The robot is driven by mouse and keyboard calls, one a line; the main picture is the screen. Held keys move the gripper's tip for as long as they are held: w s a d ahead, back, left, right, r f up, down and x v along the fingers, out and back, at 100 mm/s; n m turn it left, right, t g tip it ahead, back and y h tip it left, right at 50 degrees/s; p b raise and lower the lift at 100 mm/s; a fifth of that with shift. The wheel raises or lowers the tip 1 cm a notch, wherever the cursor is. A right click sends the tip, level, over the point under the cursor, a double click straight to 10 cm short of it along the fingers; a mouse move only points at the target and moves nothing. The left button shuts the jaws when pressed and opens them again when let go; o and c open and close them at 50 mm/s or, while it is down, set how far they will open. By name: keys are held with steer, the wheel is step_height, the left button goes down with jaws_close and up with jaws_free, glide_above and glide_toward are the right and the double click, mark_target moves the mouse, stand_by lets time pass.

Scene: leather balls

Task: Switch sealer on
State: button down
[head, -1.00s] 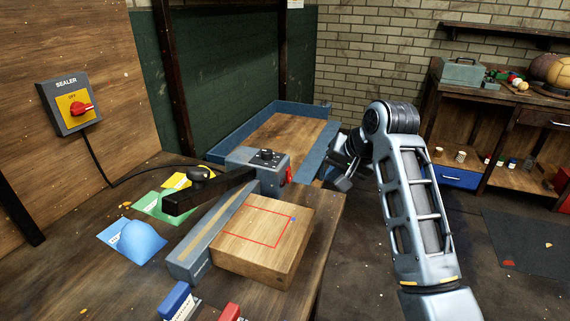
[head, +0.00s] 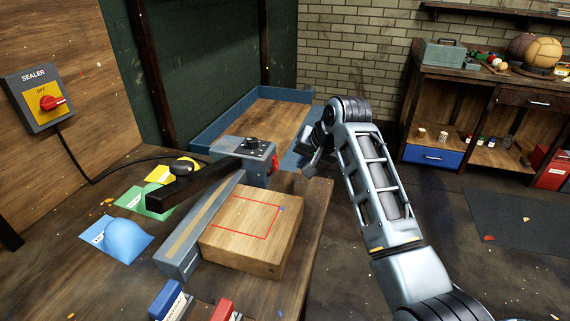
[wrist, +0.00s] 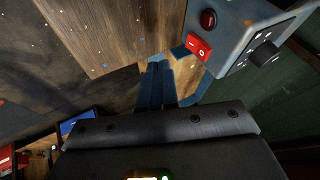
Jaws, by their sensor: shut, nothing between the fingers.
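The sealer (head: 205,215) is a grey machine with a long black arm on the table. A red rocker switch (head: 275,163) is on its end face. In the wrist view the rocker (wrist: 199,47) is marked "I" and "O", with a dark red lamp (wrist: 208,19) and a black dial (wrist: 264,53) nearby. A wall box labelled SEALER (head: 37,97) has a red knob (head: 52,102) on a yellow plate reading OFF. My gripper (head: 310,163) is shut and empty, just right of the sealer's switch end and apart from it. It also shows in the wrist view (wrist: 158,75).
A wooden block with a red outline (head: 250,230) lies against the sealer. A blue-edged tray (head: 240,115) is behind it. Yellow, green and blue packets (head: 125,238) lie to the left. A black cable runs from the wall box. A workbench (head: 480,110) stands back right.

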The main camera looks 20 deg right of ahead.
mark_target(276, 163)
steer(key=x, duration=0.3)
steer(key=shift+w+a+f, duration=0.1)
steer(key=shift+f, duration=0.05)
steer(key=shift+w+a, duration=0.7)
steer(key=shift+a, duration=0.35)
steer(key=shift+w+a+f+p, duration=0.15)
steer(key=shift+w+a+p, duration=0.25)
steer(key=shift+a, duration=0.1)
steer(key=shift+a+f, duration=0.15)
steer(key=shift+f, duration=0.05)
steer(key=shift+w+r+y, duration=0.1)
steer(key=shift+w+y, duration=0.05)
steer(key=shift+y, duration=0.15)
steer(key=shift+r, duration=0.1)
